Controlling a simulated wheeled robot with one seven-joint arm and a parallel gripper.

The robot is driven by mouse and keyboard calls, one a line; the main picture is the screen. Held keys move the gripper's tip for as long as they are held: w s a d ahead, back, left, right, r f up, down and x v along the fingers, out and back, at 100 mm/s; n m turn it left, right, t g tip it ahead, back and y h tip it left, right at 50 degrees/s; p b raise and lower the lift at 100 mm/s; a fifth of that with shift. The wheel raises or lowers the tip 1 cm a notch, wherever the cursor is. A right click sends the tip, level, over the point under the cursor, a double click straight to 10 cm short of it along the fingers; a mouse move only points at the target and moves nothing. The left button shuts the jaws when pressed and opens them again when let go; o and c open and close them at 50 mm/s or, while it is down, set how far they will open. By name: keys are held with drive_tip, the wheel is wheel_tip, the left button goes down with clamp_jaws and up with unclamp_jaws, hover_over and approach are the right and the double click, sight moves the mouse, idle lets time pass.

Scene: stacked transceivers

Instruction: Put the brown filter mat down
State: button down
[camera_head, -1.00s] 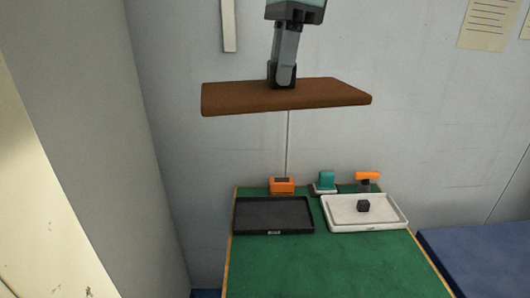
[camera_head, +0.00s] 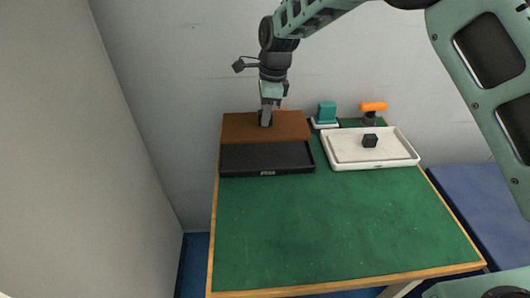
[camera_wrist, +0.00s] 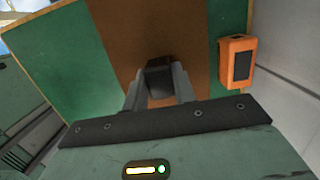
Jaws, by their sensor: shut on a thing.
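The brown filter mat (camera_head: 240,127) is a flat rectangular slab. In the head view it appears roughly level at the table's far left, just behind the black tray (camera_head: 267,159). My gripper (camera_head: 265,121) points down and is shut on the mat near its middle. In the wrist view the mat (camera_wrist: 125,40) is a brown band running under my gripper (camera_wrist: 160,78), with the green table top showing on both sides. A dark block shows between the fingertips there. I cannot tell whether the mat touches the table or hangs just above it.
A teal item (camera_head: 327,113) and an orange-topped item (camera_head: 373,108) stand behind. An orange box (camera_wrist: 237,62) is close beside the mat. The green table's (camera_head: 330,230) front is clear.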

wheel_tip(320, 180, down, 10)
drive_tip(key=shift+p, duration=0.6)
drive_tip(key=shift+f, duration=0.15)
drive_tip(key=c, duration=1.1)
unclamp_jaws()
drive_tip(key=shift+c, duration=0.2)
drive_tip(key=r, duration=0.4)
drive_tip(key=d+r, duration=0.1)
drive_tip(key=r, duration=0.3)
drive_tip(key=d+r+b, duration=0.1)
drive_tip(key=r, duration=0.3)
drive_tip(key=shift+r, duration=0.15)
